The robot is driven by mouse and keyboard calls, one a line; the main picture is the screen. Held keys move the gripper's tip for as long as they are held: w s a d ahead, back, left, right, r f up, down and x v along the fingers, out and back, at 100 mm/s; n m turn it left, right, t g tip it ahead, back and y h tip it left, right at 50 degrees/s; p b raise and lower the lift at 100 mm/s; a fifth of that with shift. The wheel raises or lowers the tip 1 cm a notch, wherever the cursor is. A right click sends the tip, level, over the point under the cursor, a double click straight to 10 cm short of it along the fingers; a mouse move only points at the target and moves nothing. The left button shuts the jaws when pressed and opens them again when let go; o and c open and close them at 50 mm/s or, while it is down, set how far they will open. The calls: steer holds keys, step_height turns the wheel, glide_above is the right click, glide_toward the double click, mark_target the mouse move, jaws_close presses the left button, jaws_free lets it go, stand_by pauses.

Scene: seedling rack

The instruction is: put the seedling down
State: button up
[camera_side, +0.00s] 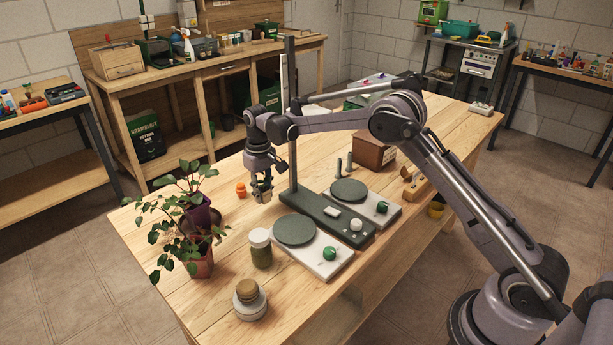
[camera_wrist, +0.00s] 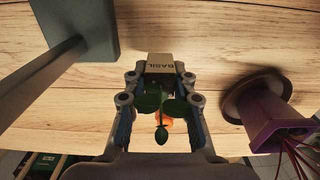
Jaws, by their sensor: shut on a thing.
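My gripper (camera_side: 262,190) hangs over the wooden table, left of the dark post. In the wrist view my gripper (camera_wrist: 159,80) has its two fingers on either side of the seedling (camera_wrist: 160,105). The seedling shows round green leaves, with a tan block or label reading "BASIL" (camera_wrist: 160,63) at the fingertips. In the side view the seedling is mostly hidden by the fingers. The gripper is shut on it, low by the table; I cannot tell whether its base touches the wood.
A dark post (camera_side: 291,120) rises close right of the gripper. Two round-topped plates (camera_side: 326,262) (camera_side: 371,207) stand beside its base. An orange object (camera_side: 241,190) is just left. A leafy plant in a purple pot (camera_wrist: 275,125), a green jar (camera_side: 261,254) and a corked jar (camera_side: 249,302) stand nearby.

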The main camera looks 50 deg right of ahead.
mark_target(264, 199)
steer(key=shift+f, duration=1.45)
steer(key=shift+f, duration=0.15)
steer(key=o, duration=0.9)
steer(key=shift+o, duration=0.2)
